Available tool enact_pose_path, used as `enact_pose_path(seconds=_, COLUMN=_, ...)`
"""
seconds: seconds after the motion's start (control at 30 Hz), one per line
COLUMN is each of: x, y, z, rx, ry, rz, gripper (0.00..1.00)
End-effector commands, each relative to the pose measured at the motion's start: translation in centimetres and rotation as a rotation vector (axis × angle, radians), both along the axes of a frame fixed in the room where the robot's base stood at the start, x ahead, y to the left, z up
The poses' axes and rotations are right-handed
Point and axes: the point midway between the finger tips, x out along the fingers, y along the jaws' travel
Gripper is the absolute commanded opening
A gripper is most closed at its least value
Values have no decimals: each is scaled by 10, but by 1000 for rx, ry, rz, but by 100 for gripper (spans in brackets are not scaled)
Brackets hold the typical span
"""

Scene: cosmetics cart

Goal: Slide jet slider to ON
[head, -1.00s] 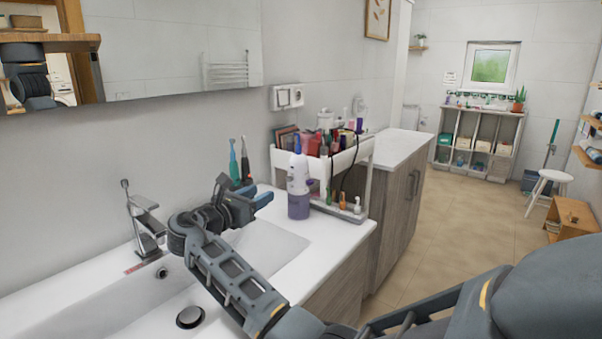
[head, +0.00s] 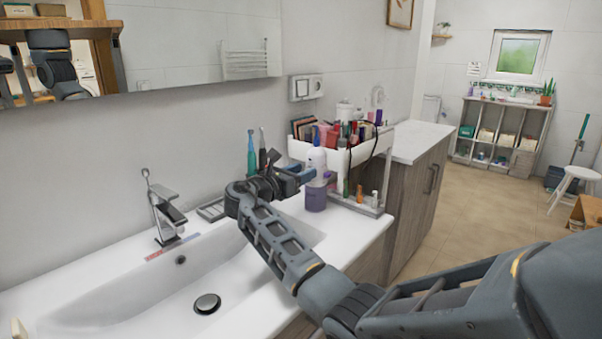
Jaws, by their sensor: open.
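A white and purple handheld device (head: 316,195) stands upright on the right end of the white sink counter. Its lower part is purple and its upper part white. It may carry the jet slider, but I cannot make out a slider or its setting. My gripper (head: 303,174) is open, with blue fingertips at the device's middle, on its left in the picture. The fingers overlap part of the device. I cannot tell whether they touch it.
A white cosmetics cart (head: 355,155) full of bottles and tubes stands right behind the device. Small bottles stand on its lower shelf. Two electric toothbrushes (head: 252,155) stand behind my gripper. The faucet (head: 165,215) and sink basin (head: 150,290) are at left.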

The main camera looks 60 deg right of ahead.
Motion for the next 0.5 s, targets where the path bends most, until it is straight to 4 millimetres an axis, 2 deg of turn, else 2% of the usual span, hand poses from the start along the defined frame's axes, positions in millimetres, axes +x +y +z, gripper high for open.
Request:
enact_pose_path(seconds=0.1, x=0, y=0, z=0, rx=0, ry=0, rz=0, gripper=46)
enact_pose_path(seconds=0.5, x=0, y=1, z=0, rx=0, ry=0, rz=0, gripper=8)
